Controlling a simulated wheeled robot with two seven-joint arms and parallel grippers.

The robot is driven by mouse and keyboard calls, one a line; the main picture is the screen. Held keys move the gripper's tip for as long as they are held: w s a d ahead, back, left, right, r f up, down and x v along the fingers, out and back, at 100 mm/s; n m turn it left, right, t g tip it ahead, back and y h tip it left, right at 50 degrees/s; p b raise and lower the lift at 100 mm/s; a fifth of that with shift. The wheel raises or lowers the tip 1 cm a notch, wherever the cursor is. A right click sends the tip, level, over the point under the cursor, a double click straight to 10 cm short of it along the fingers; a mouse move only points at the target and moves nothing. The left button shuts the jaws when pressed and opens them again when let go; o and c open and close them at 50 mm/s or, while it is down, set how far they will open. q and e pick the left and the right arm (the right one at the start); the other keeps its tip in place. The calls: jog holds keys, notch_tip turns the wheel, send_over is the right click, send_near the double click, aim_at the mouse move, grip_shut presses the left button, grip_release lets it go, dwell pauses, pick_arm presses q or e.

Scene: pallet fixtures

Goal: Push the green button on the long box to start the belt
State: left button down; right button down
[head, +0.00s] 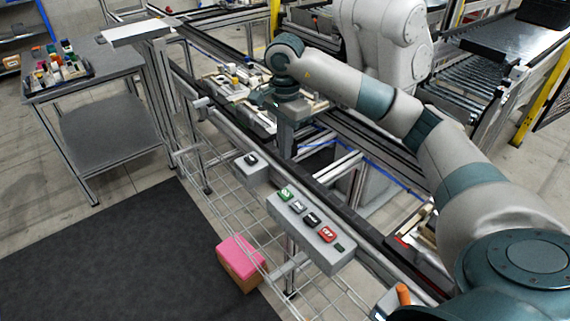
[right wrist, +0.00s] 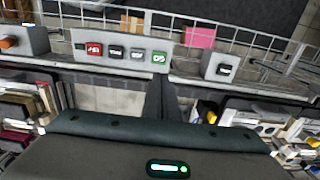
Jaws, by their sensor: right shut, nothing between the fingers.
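The long grey box (head: 315,246) is mounted on the near side of the belt frame, with a row of buttons on its top. The green button (head: 285,195) is at its far-left end; a red one is toward the near end. In the right wrist view the green button (right wrist: 159,58) is at the right end of the box (right wrist: 122,38). My right gripper (head: 286,150) points down above the belt frame, beyond the box and apart from the green button. It is shut and empty; its dark fingers (right wrist: 160,92) show in the right wrist view. My left gripper is not in view.
A smaller box (head: 252,167) with one dark button sits beside the long box. A wire mesh tray (head: 222,190) runs below them. A pink-topped carton (head: 240,262) is on the floor. A grey table (head: 85,72) stands at left, and a white robot arm (head: 385,40) behind.

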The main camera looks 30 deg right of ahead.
aim_at(285, 193)
notch_tip(285, 193, down, 14)
jog(key=p, duration=0.6)
jog(key=shift+r, duration=0.25)
jog(key=shift+f, duration=0.1)
